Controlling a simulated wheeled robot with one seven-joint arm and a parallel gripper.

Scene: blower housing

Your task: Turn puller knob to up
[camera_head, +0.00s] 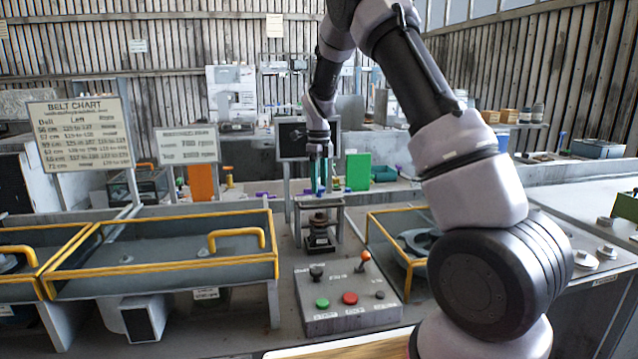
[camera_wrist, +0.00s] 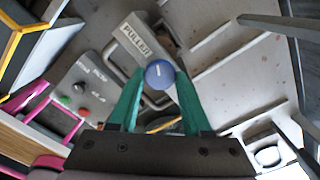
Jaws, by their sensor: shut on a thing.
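The puller knob (camera_wrist: 159,73) is round and blue with a short white pointer line that points roughly toward the top of the wrist view. In the head view my gripper (camera_head: 319,178) points down above a small grey stand (camera_head: 338,201). The knob is too small and covered there to make out.
A control box (camera_head: 345,296) with green and red buttons and an orange-tipped lever stands in front. Yellow-railed trays flank the stand, one at left (camera_head: 160,262). A belt chart sign (camera_head: 80,134) stands at the left. Orange and green panels stand behind.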

